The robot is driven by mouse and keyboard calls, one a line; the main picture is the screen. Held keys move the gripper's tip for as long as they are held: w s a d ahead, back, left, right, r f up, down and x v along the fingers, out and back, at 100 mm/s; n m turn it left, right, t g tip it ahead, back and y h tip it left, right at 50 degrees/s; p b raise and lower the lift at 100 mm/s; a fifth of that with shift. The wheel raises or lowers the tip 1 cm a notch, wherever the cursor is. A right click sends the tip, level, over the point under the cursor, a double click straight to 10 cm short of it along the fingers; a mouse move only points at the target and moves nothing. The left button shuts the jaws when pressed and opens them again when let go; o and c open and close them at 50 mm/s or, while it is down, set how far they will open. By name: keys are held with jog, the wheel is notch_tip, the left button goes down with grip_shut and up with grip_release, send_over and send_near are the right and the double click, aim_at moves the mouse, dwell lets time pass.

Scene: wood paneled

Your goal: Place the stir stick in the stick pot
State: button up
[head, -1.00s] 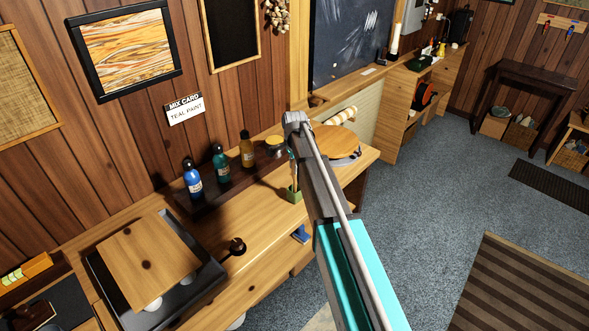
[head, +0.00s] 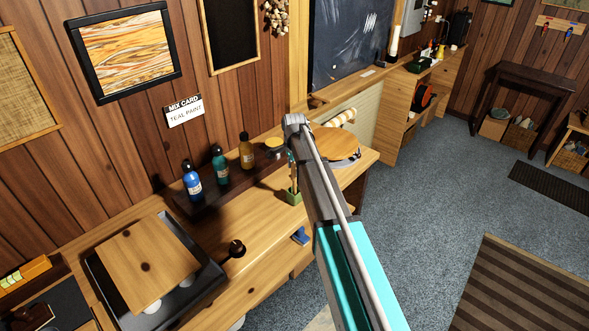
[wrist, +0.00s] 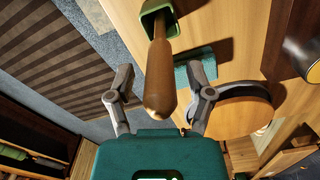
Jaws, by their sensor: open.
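The green stick pot (head: 293,197) stands on the wooden bench, partly beside my arm in the head view. Its square green rim (wrist: 152,8) shows at the top of the wrist view. The stir stick (wrist: 160,75) has a thick brown handle that rises from the pot toward the wrist camera. In the head view, only a thin upright part of it shows beside my arm. My gripper (wrist: 160,98) is open, with one finger on each side of the handle's end. I see gaps between the fingers and the handle. The stick's lower end is hidden inside the pot.
Blue (head: 192,180), teal (head: 220,165) and amber (head: 246,151) bottles stand on a dark shelf at the back. A blue item (head: 300,235) lies near the bench's front edge. A round wooden disc (head: 337,143) sits right of the pot. The bench's middle is mostly clear.

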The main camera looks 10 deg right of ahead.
jog(key=shift+r, duration=0.15)
notch_tip(320, 180, up, 12)
jog(key=p, duration=1.2)
dwell(0.6)
jog(key=s+n, duration=1.4)
jog(key=s, duration=1.5)
notch_tip(320, 180, down, 14)
jog(key=b, duration=1.4)
